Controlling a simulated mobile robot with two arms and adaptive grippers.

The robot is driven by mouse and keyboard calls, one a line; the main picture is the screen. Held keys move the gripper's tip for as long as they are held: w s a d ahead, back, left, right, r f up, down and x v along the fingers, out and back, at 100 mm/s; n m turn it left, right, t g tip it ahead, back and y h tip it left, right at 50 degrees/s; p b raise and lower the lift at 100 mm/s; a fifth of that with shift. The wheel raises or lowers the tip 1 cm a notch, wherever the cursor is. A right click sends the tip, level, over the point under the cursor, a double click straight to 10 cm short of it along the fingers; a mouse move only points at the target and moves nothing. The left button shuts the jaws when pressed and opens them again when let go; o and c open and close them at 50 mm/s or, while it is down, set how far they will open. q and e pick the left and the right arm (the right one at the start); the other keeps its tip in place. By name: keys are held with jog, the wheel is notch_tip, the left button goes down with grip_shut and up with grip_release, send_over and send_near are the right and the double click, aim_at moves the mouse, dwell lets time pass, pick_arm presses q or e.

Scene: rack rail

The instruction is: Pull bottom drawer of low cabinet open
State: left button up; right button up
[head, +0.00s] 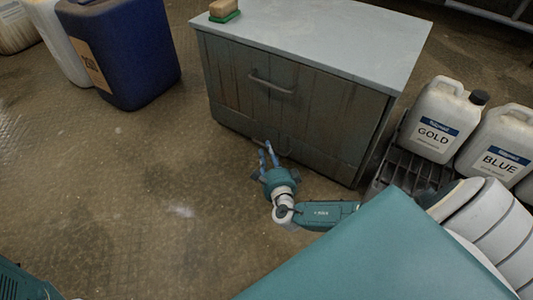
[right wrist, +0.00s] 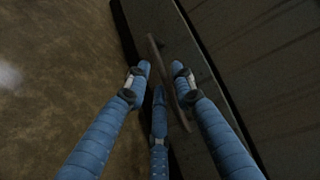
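The low cabinet (head: 225,65) is dark grey-green with a pale top. A handle (head: 271,86) sits on its large upper front. The bottom drawer (head: 318,163) is a low strip near the floor and looks flush with the front. My right gripper (head: 267,148) is at that strip, with blue fingers pointing at it. In the right wrist view the fingers (right wrist: 160,78) are spread apart, and the bar handle (right wrist: 166,75) of the bottom drawer (right wrist: 190,55) runs between them. I cannot tell whether any finger touches the bar. My left gripper is not in view.
A blue canister (head: 135,60) and pale ones stand at the upper left. White jugs labelled GOLD (head: 435,120) and BLUE (head: 498,150) stand by a dark crate (head: 400,165) at the right. A sponge (head: 222,8) lies on the cabinet. Floor before the cabinet's left is clear.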

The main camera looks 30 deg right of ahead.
jog(key=shift+b+x, duration=0.55)
jog(key=shift+x, duration=0.8)
grip_shut()
